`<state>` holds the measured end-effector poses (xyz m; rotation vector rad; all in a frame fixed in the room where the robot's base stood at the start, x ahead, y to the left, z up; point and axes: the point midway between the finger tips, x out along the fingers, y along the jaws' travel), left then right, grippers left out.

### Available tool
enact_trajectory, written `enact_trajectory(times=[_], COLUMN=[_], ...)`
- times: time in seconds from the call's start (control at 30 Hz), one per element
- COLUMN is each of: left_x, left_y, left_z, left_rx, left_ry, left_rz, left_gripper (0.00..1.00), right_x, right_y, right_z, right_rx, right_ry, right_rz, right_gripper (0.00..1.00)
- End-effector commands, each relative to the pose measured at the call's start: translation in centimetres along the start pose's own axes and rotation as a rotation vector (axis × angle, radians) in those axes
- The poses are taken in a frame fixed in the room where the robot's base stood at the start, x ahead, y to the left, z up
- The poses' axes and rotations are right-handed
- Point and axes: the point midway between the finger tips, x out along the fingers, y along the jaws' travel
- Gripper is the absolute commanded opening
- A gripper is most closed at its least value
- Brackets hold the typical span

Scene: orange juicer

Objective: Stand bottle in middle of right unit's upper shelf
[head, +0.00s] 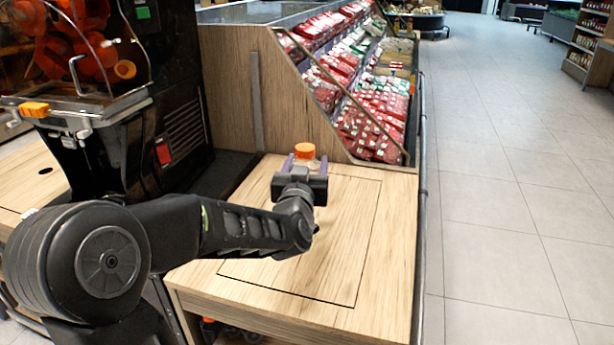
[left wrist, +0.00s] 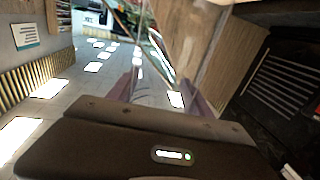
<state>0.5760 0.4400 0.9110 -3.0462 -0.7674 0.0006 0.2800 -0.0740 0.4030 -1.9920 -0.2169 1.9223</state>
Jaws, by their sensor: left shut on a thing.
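The bottle (head: 304,151) shows in the head view as an orange cap just beyond my left gripper (head: 304,166). My left gripper is shut on it, and the gripper and wrist hide its body. In the left wrist view the two fingers of the gripper (left wrist: 163,92) stand apart, and the bottle between them cannot be made out clearly. The right unit's wooden upper shelf (head: 345,265) lies under my left arm and gripper. The gripper is over the far part of this top. I cannot tell whether the bottle touches it. My right gripper is not in view.
The juicer machine (head: 155,110) stands at the left. A wooden-sided display case (head: 235,90) with red packages (head: 370,125) rises behind the shelf. A dark rail (head: 421,200) runs along the right edge, with open floor (head: 510,220) beyond. The shelf's near right part is clear.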

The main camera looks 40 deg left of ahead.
Motion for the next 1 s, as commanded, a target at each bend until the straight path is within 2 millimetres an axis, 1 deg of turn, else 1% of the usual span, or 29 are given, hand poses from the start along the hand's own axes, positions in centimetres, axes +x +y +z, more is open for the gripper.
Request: enact_trajectory(times=[0.03,0.1,0.2,0.3,1.0], left_x=[0.0,0.0,0.0,0.0,0.0], left_y=[0.0,0.0,0.0,0.0,0.0], left_z=[-1.6,-2.9,-4.1,-4.8,-4.9], left_rx=[-0.002,-0.003,-0.002,0.0,0.0], left_ry=[0.005,0.005,0.002,0.002,0.001], left_rz=[0.0,0.0,-0.001,0.001,0.001], left_gripper=[0.0,0.0,0.0,0.0,0.0], right_x=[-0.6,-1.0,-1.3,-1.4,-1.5], right_y=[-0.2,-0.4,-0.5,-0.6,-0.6], right_z=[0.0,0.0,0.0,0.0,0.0], right_rx=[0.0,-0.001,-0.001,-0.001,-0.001], right_ry=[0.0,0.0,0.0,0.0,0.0], right_rz=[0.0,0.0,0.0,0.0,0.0], right_gripper=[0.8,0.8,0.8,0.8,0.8])
